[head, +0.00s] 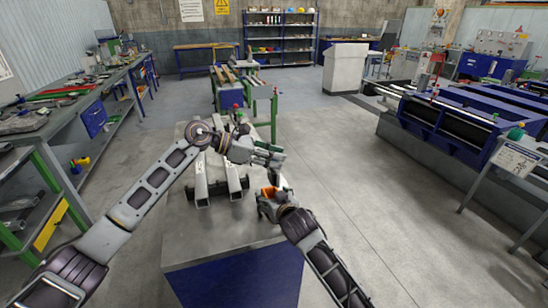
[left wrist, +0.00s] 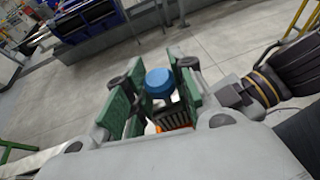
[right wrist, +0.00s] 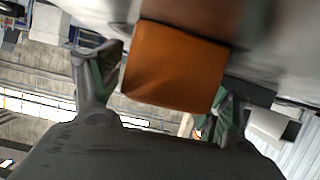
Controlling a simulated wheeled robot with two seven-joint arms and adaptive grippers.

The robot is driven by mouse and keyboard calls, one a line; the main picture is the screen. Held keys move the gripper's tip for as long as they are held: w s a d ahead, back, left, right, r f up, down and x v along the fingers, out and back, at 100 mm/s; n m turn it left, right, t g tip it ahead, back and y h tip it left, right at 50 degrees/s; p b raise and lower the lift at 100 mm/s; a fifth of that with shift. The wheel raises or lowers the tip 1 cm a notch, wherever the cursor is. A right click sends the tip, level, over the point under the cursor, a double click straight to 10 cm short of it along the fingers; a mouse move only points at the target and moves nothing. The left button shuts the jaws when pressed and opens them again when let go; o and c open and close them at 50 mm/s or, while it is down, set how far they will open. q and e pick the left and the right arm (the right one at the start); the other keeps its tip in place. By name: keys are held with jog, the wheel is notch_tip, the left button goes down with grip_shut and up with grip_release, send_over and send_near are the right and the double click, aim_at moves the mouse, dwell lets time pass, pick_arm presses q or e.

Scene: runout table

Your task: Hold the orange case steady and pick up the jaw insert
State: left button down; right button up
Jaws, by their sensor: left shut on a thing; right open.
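The orange case (head: 269,191) is at the right edge of the grey table. My right gripper (head: 268,201) is open beside it. In the right wrist view the case (right wrist: 174,66) fills the space between the two spread fingers of that gripper (right wrist: 160,92); I see no clear grip on it. My left gripper (head: 274,156) is higher and farther back. In the left wrist view its green-padded fingers (left wrist: 158,96) are closed about a dark ribbed piece (left wrist: 180,113), which looks like the jaw insert. A blue round top (left wrist: 158,77) and a bit of orange show there too.
Two pale metal rails (head: 204,188) lie on the grey table (head: 215,243), left of the case. A green stand (head: 274,115) is behind. A long workbench (head: 72,112) runs along the left, and blue machinery (head: 440,122) is at right. The floor (head: 335,180) between is clear.

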pick_arm(q)
jog(key=shift+r, duration=0.15)
pick_arm(e)
jog(key=shift+s+r, duration=0.1)
jog(key=shift+s, duration=0.1)
jog(key=shift+v, duration=5.75)
jog(key=shift+d, duration=0.1)
